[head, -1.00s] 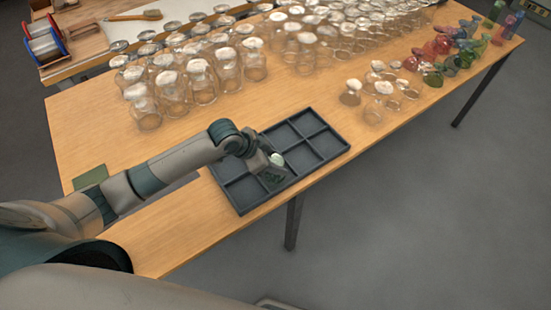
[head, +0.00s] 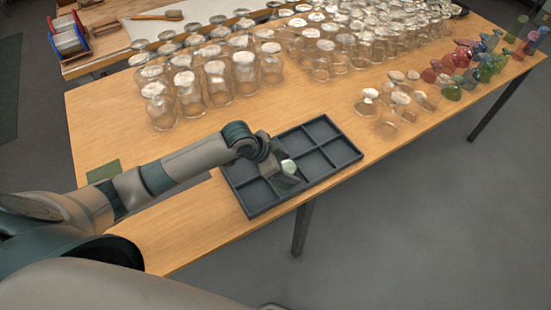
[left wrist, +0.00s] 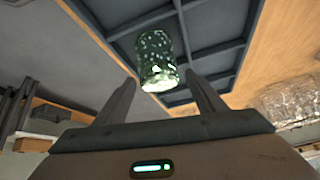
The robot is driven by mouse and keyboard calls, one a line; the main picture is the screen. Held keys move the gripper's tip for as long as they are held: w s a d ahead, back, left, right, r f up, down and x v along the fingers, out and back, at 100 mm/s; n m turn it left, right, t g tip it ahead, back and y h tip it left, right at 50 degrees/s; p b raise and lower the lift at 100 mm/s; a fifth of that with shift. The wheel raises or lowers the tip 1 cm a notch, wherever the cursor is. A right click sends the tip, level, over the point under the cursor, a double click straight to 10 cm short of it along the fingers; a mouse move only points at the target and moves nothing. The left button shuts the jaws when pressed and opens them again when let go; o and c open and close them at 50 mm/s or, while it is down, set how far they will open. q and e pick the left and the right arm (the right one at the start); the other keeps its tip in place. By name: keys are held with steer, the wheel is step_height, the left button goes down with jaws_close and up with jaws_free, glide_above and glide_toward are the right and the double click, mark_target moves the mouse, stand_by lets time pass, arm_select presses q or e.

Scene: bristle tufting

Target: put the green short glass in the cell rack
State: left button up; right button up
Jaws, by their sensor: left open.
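The green short glass (head: 289,167) shows at the dark cell rack (head: 312,184), over a front cell near the middle. In the left wrist view the glass (left wrist: 157,58) is speckled with bright highlights, with rack dividers (left wrist: 215,47) behind it. My left gripper (head: 281,178) is over the rack beside the glass and partly hides it. In the left wrist view its two fingers (left wrist: 163,88) are spread apart, and the glass lies just beyond their tips, with no finger clearly touching it. I cannot tell whether its base rests on the cell floor. My right gripper is not in view.
Many clear glasses (head: 217,85) stand behind the rack, and a few (head: 399,103) stand to its right. Coloured glasses (head: 470,65) are at the far right. A small green pad (head: 103,171) lies left, by my arm. The table's front edge runs close to the rack.

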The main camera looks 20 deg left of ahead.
arm_select(q)
steer(key=b+v, duration=0.2)
steer(key=v, duration=0.9)
steer(key=shift+a+r, duration=0.2)
steer(key=shift+r, duration=0.05)
steer(key=shift+s, duration=0.2)
